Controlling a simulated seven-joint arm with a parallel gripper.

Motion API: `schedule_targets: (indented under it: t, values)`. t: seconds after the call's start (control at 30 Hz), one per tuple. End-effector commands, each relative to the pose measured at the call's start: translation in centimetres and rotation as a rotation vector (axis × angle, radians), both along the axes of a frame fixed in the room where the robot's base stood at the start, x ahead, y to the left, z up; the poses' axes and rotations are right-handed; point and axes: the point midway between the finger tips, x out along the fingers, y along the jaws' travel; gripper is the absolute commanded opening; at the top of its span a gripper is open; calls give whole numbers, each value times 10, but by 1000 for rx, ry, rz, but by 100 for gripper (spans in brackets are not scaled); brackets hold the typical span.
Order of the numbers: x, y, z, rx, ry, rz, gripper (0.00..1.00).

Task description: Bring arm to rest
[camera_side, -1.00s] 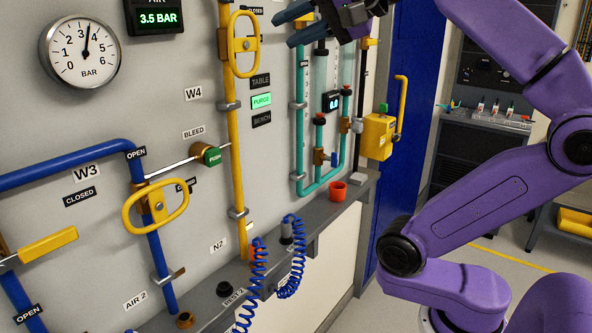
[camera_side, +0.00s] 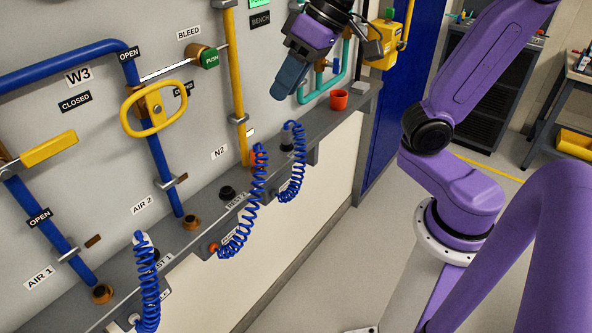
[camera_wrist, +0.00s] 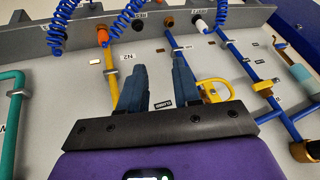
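My gripper (camera_side: 288,78) hangs in the upper middle of the side view, in front of the pipe panel (camera_side: 195,105). Its dark blue fingers point down and slightly left, above the grey shelf (camera_side: 325,116). In the wrist view, the two fingers of my gripper (camera_wrist: 160,68) stand apart with nothing between them. They appear clear of the panel and pipes. My purple arm fills the right of the side view, bent at its joints.
A yellow pipe (camera_side: 237,85) and an oval yellow handle (camera_side: 183,92) stand out from the panel. A red cup (camera_side: 339,99) sits on the shelf. Coiled blue hoses (camera_side: 293,165) hang at its front. The floor (camera_side: 320,255) before the shelf is clear.

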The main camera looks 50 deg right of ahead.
Motion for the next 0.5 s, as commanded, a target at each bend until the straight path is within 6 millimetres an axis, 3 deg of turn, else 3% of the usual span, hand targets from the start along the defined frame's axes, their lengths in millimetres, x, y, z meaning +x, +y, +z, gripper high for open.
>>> schedule_targets:
  t: [0.27,0.5]
  values:
    - [-55,-6,-63,-183,81,313,32]
    - [-108,-24,-109,-340,136,590,32]
